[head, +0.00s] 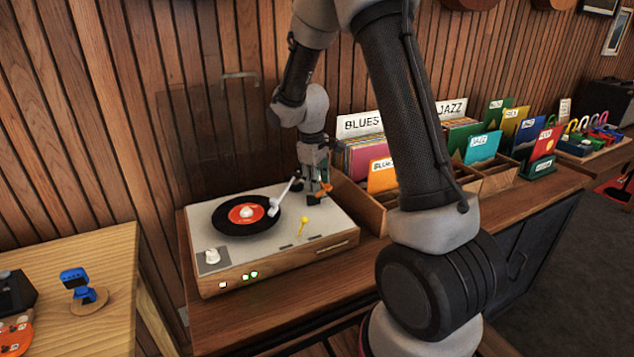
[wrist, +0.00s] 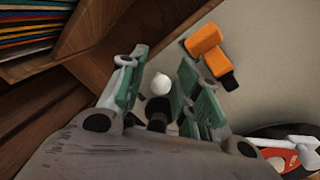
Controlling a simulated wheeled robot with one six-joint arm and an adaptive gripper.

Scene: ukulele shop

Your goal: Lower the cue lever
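A turntable (head: 320,235) with a pale deck, wooden front and black record (head: 240,222) stands on the cabinet. My gripper (head: 316,190) points down over the deck's back right corner, beside the white tonearm (head: 282,194). In the wrist view, my gripper (wrist: 163,68) is open. A small white ball knob (wrist: 159,83) on a dark stem shows in the gap between its green-padded fingers, with space on both sides. This looks like the cue lever, but I cannot be sure. The head view hides it behind my gripper. I cannot tell whether a finger touches it.
An orange part (wrist: 205,50) with a black end sits on the deck right beside the fingers. A wooden record crate (head: 362,207) is close on the right. The wood-slat wall (head: 130,100) is behind.

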